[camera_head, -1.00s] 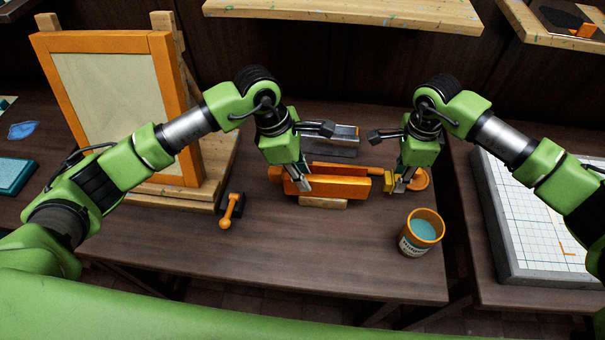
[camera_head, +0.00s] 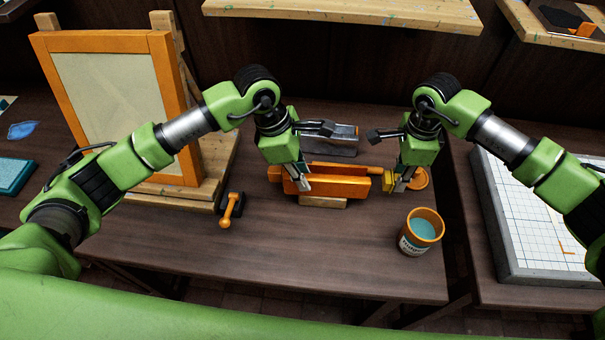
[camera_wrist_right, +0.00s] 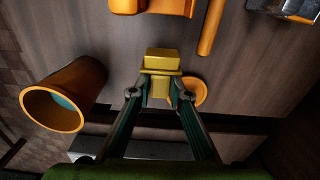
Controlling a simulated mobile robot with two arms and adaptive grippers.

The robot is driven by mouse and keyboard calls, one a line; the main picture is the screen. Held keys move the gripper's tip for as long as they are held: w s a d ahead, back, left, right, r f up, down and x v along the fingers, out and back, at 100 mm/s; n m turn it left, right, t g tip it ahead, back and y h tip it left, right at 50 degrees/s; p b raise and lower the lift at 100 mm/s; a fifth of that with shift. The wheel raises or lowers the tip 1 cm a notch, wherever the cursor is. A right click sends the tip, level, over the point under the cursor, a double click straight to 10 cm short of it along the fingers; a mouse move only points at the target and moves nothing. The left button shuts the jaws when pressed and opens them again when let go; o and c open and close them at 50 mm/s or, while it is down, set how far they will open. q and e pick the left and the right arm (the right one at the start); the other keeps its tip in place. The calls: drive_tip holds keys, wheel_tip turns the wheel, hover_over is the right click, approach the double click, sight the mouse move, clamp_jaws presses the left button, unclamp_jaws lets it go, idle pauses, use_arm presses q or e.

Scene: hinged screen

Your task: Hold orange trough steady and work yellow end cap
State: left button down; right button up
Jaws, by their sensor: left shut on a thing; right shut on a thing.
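The orange trough (camera_head: 335,188) lies level over a pale wooden block (camera_head: 322,202) near the table's middle. My left gripper (camera_head: 303,184) is shut on its left part. The yellow end cap (camera_head: 388,180) is off the trough's right end, and my right gripper (camera_head: 400,184) is shut on it. In the right wrist view the yellow end cap (camera_wrist_right: 161,61) sits between the fingertips of my right gripper (camera_wrist_right: 159,94). A strip of table shows between it and the orange trough (camera_wrist_right: 150,6). The left fingertips' contact is partly hidden.
An orange-rimmed cup (camera_head: 421,232) with blue-green contents stands at front right. An orange disc (camera_head: 421,177) lies just beyond my right gripper. A grey metal piece (camera_head: 333,142) lies behind the trough. A framed screen (camera_head: 118,100) stands at left, with a small orange-handled clamp (camera_head: 231,210) nearby.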

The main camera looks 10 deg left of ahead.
sight(386, 177)
use_arm(q)
drive_tip(key=shift+f, duration=0.1)
use_arm(e)
drive_tip(key=shift+a, duration=0.1)
idle(0.3)
drive_tip(key=shift+a, duration=1.5)
use_arm(q)
drive_tip(key=shift+s, duration=0.1)
use_arm(e)
drive_tip(key=shift+a, duration=0.1)
drive_tip(key=shift+s+a, duration=0.1)
drive_tip(key=shift+a, duration=0.95)
drive_tip(key=o, duration=0.9)
